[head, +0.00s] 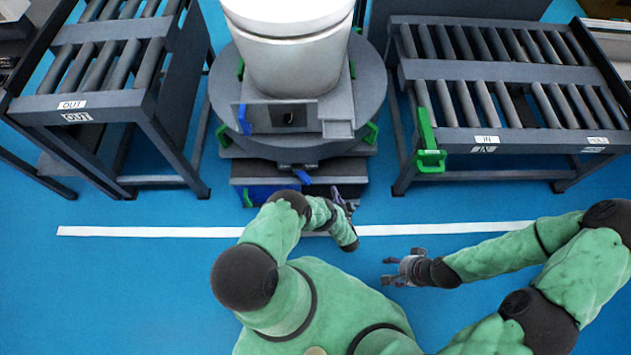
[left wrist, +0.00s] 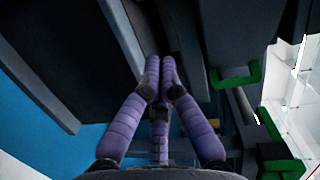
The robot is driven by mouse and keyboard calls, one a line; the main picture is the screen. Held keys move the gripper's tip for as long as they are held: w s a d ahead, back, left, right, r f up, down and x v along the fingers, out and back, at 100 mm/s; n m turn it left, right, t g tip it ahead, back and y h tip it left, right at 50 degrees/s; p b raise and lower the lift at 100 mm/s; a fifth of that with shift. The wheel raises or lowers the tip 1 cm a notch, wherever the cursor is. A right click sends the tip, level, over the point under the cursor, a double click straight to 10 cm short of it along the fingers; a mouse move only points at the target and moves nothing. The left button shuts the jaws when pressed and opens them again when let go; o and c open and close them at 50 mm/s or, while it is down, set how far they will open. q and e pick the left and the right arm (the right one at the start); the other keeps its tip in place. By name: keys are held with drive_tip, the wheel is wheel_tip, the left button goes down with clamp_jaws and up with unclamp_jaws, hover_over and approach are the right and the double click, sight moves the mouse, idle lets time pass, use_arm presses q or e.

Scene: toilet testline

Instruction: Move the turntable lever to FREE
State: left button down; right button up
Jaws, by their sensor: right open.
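The dark round turntable (head: 225,95) carries a white toilet on a grey fixture. A small blue lever (head: 302,177) sticks out at the front below the turntable's disc. I cannot read any FREE marking. My left gripper (head: 345,200) is in front of the turntable base, just right of and below this lever, apart from it as far as I can tell. In the left wrist view its purple fingers (left wrist: 160,75) come together at the tips with nothing visible between them. My right gripper (head: 392,270) is open and empty above the blue floor, well away from the turntable.
Another blue lever (head: 244,120) is on the fixture. The OUT roller conveyor (head: 110,100) stands left and the IN roller conveyor (head: 455,140) right, with a green bracket (head: 430,150) on its corner. Green parts (left wrist: 240,75) show in the left wrist view. The floor in front is clear.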

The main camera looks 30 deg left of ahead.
sight(303, 175)
use_arm(q)
drive_tip(key=shift+s+a+r+m+y, duration=0.15)
drive_tip(key=shift+s+y, duration=0.3)
drive_tip(key=shift+s, duration=0.25)
drive_tip(key=shift+s+a+m+y, duration=0.15)
drive_tip(key=shift+s+y, duration=0.3)
drive_tip(key=shift+s, duration=0.2)
drive_tip(key=b+x, duration=0.2)
drive_tip(key=x, duration=0.8)
drive_tip(key=shift+b, duration=0.3)
drive_tip(key=shift+s+a, duration=0.25)
drive_tip(key=shift+s, duration=0.25)
drive_tip(key=shift+s+a, duration=0.25)
drive_tip(key=shift+s, duration=0.25)
drive_tip(key=shift+s+a, duration=0.3)
drive_tip(key=shift+s, duration=0.5)
drive_tip(key=shift+s+a, duration=0.1)
drive_tip(key=shift+s, duration=0.1)
